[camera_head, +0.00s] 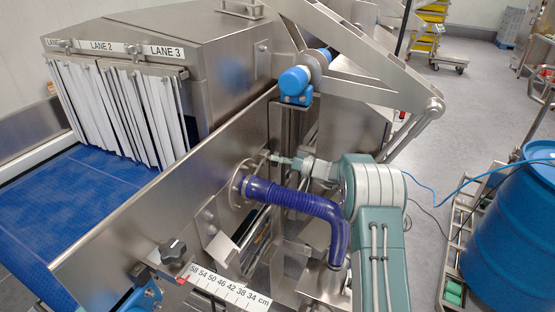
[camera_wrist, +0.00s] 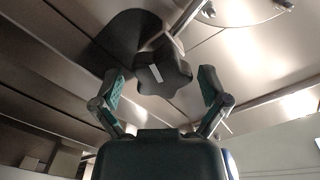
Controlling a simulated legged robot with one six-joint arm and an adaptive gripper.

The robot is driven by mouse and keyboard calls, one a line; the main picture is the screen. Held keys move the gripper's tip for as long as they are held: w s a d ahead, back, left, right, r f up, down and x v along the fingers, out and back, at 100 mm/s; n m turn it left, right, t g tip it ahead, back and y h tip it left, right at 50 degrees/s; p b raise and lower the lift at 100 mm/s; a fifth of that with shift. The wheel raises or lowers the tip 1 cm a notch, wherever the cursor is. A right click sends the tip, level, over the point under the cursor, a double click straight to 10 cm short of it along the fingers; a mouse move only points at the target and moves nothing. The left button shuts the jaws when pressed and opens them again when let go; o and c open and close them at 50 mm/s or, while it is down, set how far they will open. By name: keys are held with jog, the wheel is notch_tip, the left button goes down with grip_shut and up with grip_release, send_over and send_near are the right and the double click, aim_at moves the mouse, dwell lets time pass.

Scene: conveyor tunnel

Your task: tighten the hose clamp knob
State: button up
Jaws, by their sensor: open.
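A black lobed knob (camera_wrist: 176,76) with a white mark on its face is in the wrist view, on a metal stem against a steel panel. My gripper (camera_wrist: 160,84) is open, with one teal-padded finger on each side of the knob. Gaps show between both fingers and the knob. In the head view my gripper (camera_head: 280,161) is at the steel side panel, just above the flanged end of the blue ribbed hose (camera_head: 300,198). In the head view, I cannot make out this knob at the gripper.
A different black star knob (camera_head: 172,251) stands by the centimetre scale (camera_head: 230,289). A blue conveyor belt (camera_head: 75,200) leads to white strip curtains (camera_head: 120,110). A blue drum (camera_head: 515,235) stands at right. A steel guard arm (camera_head: 370,65) hangs above my arm.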

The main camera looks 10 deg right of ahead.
jog(key=shift+w, duration=0.1)
jog(key=c, duration=1.2)
jog(key=shift+o, duration=0.2)
